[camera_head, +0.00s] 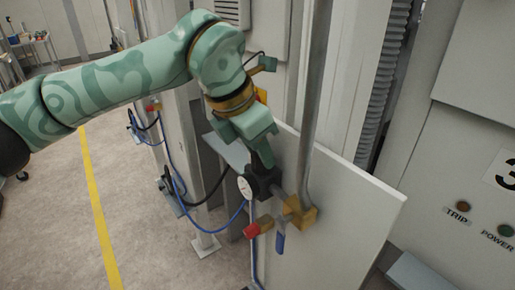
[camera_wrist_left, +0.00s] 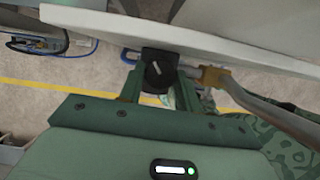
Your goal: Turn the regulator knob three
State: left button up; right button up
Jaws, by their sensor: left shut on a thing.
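The regulator (camera_head: 264,182) is a black block with a round white gauge (camera_head: 245,187), fixed to a pale panel in the head view. Its knob is at the top, mostly hidden there by my left gripper (camera_head: 262,150), which comes down from above. In the left wrist view the black knob (camera_wrist_left: 156,71) with a white pointer line, tilted, sits between the two green fingers of my left gripper (camera_wrist_left: 158,84). The gripper is shut on the knob. My right gripper is in neither view.
A brass fitting (camera_head: 299,212) and vertical pipe (camera_head: 311,110) stand just right of the regulator. A red-ended fitting (camera_head: 259,227) and blue lever (camera_head: 280,238) are below. A blue hose (camera_head: 215,204) loops left. Floor is open at left.

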pick_arm(q)
jog(key=n+t+y+b, duration=0.1)
jog(key=n, duration=0.3)
jog(key=shift+d, duration=0.1)
jog(key=shift+s+d+n+t+y+b, duration=0.1)
jog(key=shift+n+t+y+b, duration=0.5)
jog(key=shift+n, duration=1.1)
jog(key=shift+r, duration=0.1)
jog(key=o, duration=0.7)
jog(key=p+v, duration=0.1)
jog(key=v, duration=1.5)
jog(key=shift+r+p, duration=0.2)
jog(key=shift+p, duration=0.2)
